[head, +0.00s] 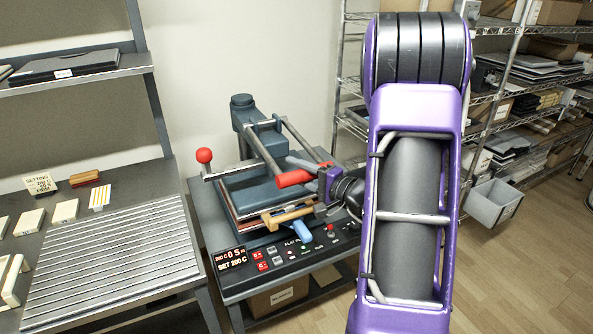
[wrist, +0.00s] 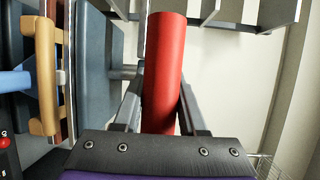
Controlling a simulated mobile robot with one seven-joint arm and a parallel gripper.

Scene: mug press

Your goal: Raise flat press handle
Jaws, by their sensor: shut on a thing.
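The flat press (head: 250,185) stands on a dark bench, with its grey-blue upper plate lying low over the layers beneath. Its red handle grip (head: 292,179) sticks out at the front right, on the end of a metal lever. My gripper (head: 318,180) is shut on the red grip near its end. In the wrist view the red handle (wrist: 164,60) runs between the two grey fingers, and my gripper (wrist: 162,95) holds it from both sides. The press plate (wrist: 95,75) shows at the left there.
A wooden handle (head: 286,214) and a blue handle (head: 290,219) project from the press front, close below my gripper. A red ball knob (head: 204,155) is on the left. The control panel (head: 290,250) reads 200 C. A slatted table (head: 110,250) stands left; wire shelves (head: 510,80) stand right.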

